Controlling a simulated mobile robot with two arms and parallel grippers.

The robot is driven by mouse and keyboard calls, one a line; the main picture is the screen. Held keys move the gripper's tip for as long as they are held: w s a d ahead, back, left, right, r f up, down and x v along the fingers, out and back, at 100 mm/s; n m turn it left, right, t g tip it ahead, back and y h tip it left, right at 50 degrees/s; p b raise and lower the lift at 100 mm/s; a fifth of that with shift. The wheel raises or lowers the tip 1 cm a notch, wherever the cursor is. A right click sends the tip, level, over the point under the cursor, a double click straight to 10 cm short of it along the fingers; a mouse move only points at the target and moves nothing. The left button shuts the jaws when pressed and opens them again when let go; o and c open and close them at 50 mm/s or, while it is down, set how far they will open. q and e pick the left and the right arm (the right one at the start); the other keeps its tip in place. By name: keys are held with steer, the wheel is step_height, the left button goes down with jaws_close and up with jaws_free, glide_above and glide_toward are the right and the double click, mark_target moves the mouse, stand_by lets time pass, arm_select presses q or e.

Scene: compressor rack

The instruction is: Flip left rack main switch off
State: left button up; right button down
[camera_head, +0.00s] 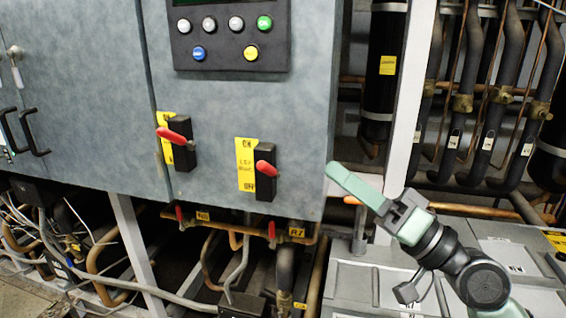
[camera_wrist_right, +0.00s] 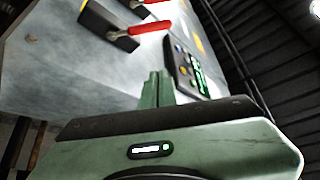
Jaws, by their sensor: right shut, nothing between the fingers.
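Two rotary-lever switches with red handles sit on the grey cabinet front. The left switch (camera_head: 176,135) has a black base, and its red handle points out and to the left. The right switch (camera_head: 265,168) has a black base beside a yellow ON/OFF label (camera_head: 246,165). In the right wrist view, the right switch's handle (camera_wrist_right: 148,27) is nearer and the left one's (camera_wrist_right: 150,2) is at the top edge. My right gripper (camera_head: 335,172) is shut and empty, right of the cabinet's edge, apart from both switches. Its fingers (camera_wrist_right: 158,80) also show in the wrist view. My left gripper is out of view.
A button panel (camera_head: 230,45) is above the switches. Pipes with small red valve handles (camera_head: 272,232) run under the cabinet. A white post (camera_head: 405,100) and dark vertical pipes (camera_head: 485,90) stand right. Black door handles (camera_head: 32,130) are at left.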

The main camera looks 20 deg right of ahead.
mark_target(270, 170)
steer(key=p+x, duration=0.5)
steer(key=x, duration=0.1)
steer(key=p+x, duration=0.3)
steer(key=x, duration=0.1)
steer(key=shift+s+d+r+p, duration=0.1)
steer(key=shift+s+r+p, duration=0.05)
steer(key=shift+r+p, duration=0.15)
steer(key=f, duration=0.1)
steer(key=a+f, duration=0.1)
steer(key=s+a+f, duration=0.1)
steer(key=f, duration=0.1)
steer(key=shift+a, duration=0.1)
steer(key=shift+a+b, duration=0.1)
steer(key=shift+b, duration=0.2)
